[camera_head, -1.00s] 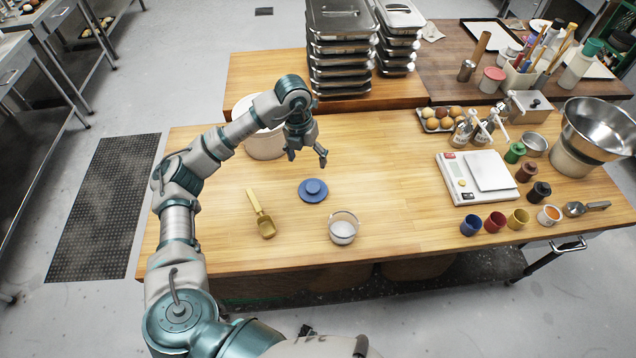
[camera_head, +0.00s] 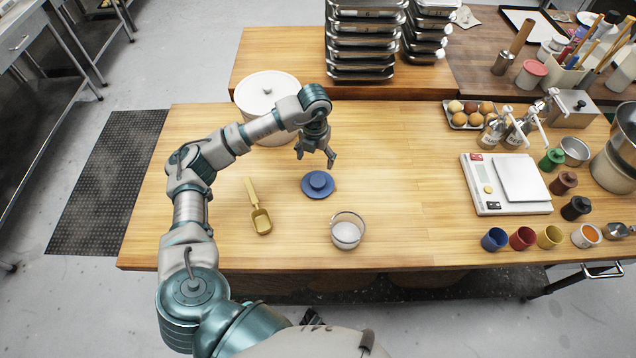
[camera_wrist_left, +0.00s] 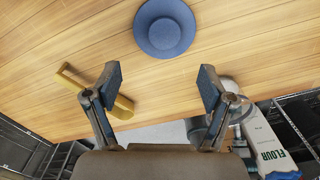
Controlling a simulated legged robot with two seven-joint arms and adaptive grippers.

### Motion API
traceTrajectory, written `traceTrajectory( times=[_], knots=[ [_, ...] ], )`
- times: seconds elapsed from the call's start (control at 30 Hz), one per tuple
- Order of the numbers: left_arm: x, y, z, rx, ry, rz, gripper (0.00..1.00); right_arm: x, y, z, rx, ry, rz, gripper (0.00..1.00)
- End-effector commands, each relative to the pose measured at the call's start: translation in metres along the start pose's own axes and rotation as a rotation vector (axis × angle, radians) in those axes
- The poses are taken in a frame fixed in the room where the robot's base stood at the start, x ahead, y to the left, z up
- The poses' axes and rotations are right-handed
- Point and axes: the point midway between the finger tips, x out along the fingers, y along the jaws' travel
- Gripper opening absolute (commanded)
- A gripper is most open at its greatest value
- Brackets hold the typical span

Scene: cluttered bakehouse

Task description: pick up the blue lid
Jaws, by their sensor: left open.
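The blue lid (camera_head: 318,184) lies flat on the wooden table with its round knob up. It also shows whole at the top of the left wrist view (camera_wrist_left: 165,27). My left gripper (camera_head: 316,160) is open and empty, above the table just behind the lid in the head view. In the left wrist view its two fingers (camera_wrist_left: 160,82) are spread wide, with the lid beyond their tips and not between them. The fingers look apart from the lid. My right gripper is not in view.
A large white pot (camera_head: 268,95) stands behind. A scale (camera_head: 505,184) and small coloured cups stand to the right. The wooden table (camera_head: 405,170) is clear between lid and scale.

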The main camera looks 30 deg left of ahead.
Motion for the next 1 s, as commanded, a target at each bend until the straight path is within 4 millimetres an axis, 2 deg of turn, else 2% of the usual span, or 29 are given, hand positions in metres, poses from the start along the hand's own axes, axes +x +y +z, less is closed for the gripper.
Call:
traceTrajectory(
  times=[0.1,0.2,0.37,0.5,0.7,1.0],
  knots=[
    [0.028,0.000,0.000,0.000,0.006,0.002,0.82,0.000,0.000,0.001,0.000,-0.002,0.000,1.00],
    [0.044,-0.001,0.001,0.000,0.004,0.001,0.82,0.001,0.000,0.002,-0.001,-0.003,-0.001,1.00],
    [0.055,-0.002,0.000,0.001,0.002,0.001,0.82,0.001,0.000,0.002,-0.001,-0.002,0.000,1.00],
    [0.071,-0.004,0.000,0.001,0.004,0.002,0.82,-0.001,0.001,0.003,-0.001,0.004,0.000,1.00],
    [0.102,-0.006,0.001,0.000,0.004,0.000,0.82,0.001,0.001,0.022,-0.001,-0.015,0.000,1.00],
    [0.107,-0.006,0.001,0.001,0.001,-0.001,0.82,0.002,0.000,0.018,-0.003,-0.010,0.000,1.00]
  ],
)
